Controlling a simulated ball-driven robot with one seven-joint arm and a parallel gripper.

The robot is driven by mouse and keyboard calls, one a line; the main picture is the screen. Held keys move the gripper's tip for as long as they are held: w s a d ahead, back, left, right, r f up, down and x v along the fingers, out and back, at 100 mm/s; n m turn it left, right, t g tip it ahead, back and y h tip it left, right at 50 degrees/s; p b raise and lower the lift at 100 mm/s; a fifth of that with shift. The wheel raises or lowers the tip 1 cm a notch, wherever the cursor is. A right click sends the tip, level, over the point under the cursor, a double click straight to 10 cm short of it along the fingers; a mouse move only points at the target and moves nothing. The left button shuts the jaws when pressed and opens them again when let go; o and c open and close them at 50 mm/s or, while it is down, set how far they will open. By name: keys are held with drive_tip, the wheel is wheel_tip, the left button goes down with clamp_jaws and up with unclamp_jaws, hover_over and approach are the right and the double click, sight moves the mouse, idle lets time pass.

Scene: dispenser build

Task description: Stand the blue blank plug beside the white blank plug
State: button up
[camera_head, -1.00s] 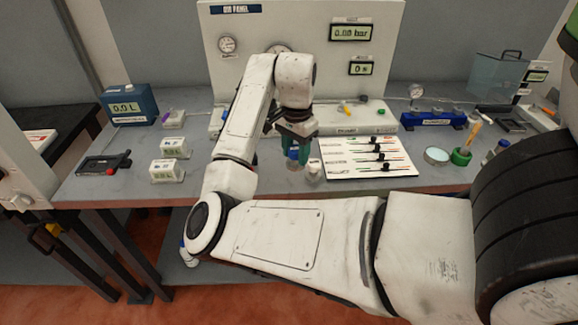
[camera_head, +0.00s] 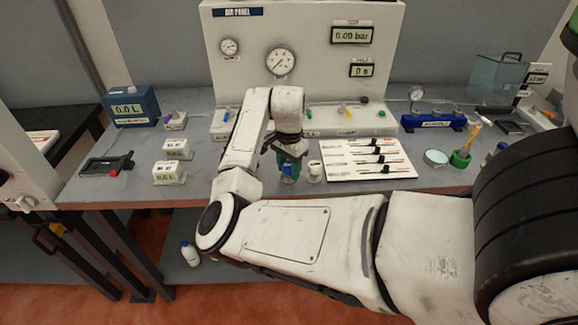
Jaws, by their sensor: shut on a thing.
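My gripper (camera_head: 291,163), with teal fingers, is low over the bench and shut on the blue blank plug (camera_head: 287,171). The fingers hide part of the plug, and I cannot tell whether its base touches the bench. The white blank plug (camera_head: 315,171) stands upright on the bench just to the right of the blue one, with a small gap between them.
A white board with black sliders (camera_head: 367,159) lies right of the white plug. The air panel (camera_head: 305,50) with gauges rises behind. Two small labelled white blocks (camera_head: 170,173) sit left of my arm. A round dish (camera_head: 436,157) and green cup (camera_head: 460,159) are farther right.

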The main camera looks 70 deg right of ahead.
sight(289, 165)
drive_tip(key=shift+f, duration=0.1)
drive_tip(key=o, duration=1.1)
wheel_tip(289, 165, up, 12)
drive_tip(key=b, duration=0.2)
drive_tip(key=s+a+f+n+h, duration=0.2)
drive_tip(key=a+f+n+h, duration=0.3)
drive_tip(key=a+f+n, duration=0.65)
drive_tip(key=s+a+f+n+y, duration=0.1)
drive_tip(key=s+a+f+n, duration=0.2)
drive_tip(key=a, duration=0.3)
drive_tip(key=s+a+f+n+y, duration=0.2)
drive_tip(key=s+a+f+n, duration=0.1)
drive_tip(key=a, duration=0.4)
drive_tip(key=s+a+f+n+t+y, duration=0.1)
drive_tip(key=s+a+f+n, duration=0.3)
drive_tip(key=a, duration=0.3)
drive_tip(key=shift+a+f+y, duration=0.25)
drive_tip(key=shift+f+y, duration=0.15)
drive_tip(key=shift+f, duration=0.25)
